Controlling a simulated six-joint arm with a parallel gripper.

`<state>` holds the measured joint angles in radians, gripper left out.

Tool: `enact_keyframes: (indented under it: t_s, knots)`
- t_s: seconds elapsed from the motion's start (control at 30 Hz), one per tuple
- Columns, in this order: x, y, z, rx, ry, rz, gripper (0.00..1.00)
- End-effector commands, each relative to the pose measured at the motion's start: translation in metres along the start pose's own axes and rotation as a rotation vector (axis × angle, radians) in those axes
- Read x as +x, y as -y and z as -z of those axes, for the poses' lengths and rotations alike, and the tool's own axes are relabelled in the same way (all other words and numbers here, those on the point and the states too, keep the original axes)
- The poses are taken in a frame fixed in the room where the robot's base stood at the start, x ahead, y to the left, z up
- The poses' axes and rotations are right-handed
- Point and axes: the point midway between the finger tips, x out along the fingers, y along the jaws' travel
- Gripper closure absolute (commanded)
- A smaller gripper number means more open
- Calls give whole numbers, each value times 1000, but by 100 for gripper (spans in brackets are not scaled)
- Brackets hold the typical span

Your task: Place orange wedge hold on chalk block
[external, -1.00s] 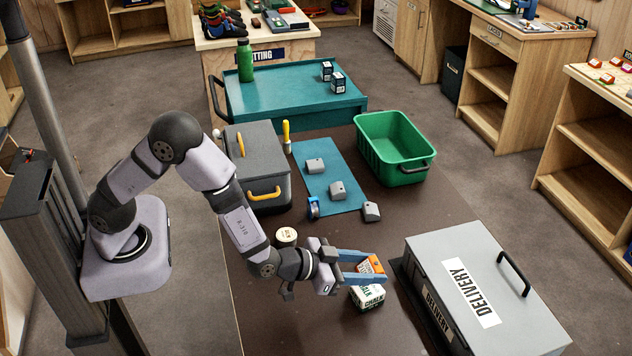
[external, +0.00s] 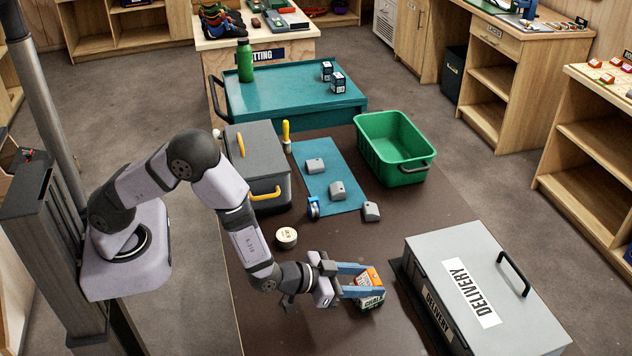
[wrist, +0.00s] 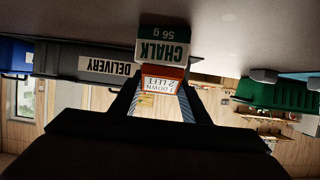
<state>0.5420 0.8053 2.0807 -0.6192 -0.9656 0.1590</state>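The orange wedge hold (external: 371,275) is between the two blue fingers of my gripper (external: 366,281), which look closed on its sides. The white and green chalk block (external: 371,301) stands on the dark table directly under the hold; a finger covers part of it. In the wrist view, which is upside down, the hold (wrist: 162,80) with its white label sits between the fingertips (wrist: 160,92), right against the edge of the chalk block (wrist: 163,50). No gap shows between them, but I cannot tell whether the block bears the hold's weight.
A grey delivery case (external: 470,285) stands to the right. A round tape roll (external: 286,237) lies behind my gripper. Grey holds (external: 337,190) lie on and beside a teal mat (external: 348,170). A green bin (external: 395,150) and grey toolbox (external: 255,150) stand farther back.

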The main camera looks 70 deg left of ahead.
Motion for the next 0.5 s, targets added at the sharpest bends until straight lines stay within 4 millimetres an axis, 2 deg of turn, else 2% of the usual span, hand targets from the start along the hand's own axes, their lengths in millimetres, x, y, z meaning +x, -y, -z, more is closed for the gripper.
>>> enact_keyframes:
  t_s: [0.03, 0.07, 0.1, 0.5]
  knots:
    - [0, 0, 0, 0, 0, 0, 49]
    - [0, 0, 0, 0, 0, 0, 42]
    - [0, 0, 0, 0, 0, 0, 40]
    - [-2, 0, 4, 0, 0, 0, 40]
